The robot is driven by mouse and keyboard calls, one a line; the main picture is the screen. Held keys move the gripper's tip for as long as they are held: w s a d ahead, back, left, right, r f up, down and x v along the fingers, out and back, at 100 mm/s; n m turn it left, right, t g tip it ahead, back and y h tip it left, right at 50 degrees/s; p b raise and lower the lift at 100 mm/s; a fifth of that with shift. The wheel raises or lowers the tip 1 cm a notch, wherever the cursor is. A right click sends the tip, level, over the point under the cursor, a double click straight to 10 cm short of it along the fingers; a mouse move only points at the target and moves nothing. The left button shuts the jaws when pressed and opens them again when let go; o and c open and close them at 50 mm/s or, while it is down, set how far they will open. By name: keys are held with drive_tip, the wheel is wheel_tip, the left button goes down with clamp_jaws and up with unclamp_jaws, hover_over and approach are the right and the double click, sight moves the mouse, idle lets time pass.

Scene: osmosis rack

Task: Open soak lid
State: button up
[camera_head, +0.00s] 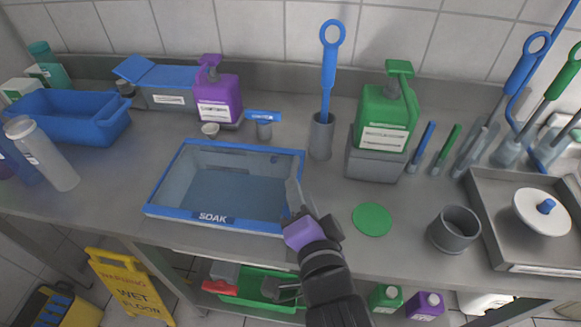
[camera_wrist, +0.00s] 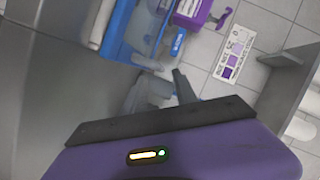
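The soak tub (camera_head: 213,217) stands at the middle left of the counter in the head view. It is a rectangular tub with a blue rim and a front label reading SOAK. Its grey-blue inside shows; I cannot tell whether a clear lid covers it. My gripper (camera_head: 297,197) is at the tub's front right corner, close to the rim. Contact there is unclear. In the wrist view, a dark finger (camera_wrist: 183,85) points past the purple gripper body; the spacing of the fingertips is unclear.
A purple pump bottle (camera_head: 217,98) and a small grey cup stand behind the tub. A grey holder (camera_head: 321,140) with a blue brush and a green pump bottle (camera_head: 385,115) stand to the right. A green disc (camera_head: 372,219) and a grey cup (camera_head: 455,230) lie right of my gripper.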

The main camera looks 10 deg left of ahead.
sight(294, 171)
drive_tip(key=x, duration=0.7)
drive_tip(key=shift+w+a+f, duration=0.1)
drive_tip(key=shift+w, duration=0.15)
clamp_jaws()
idle(1.2)
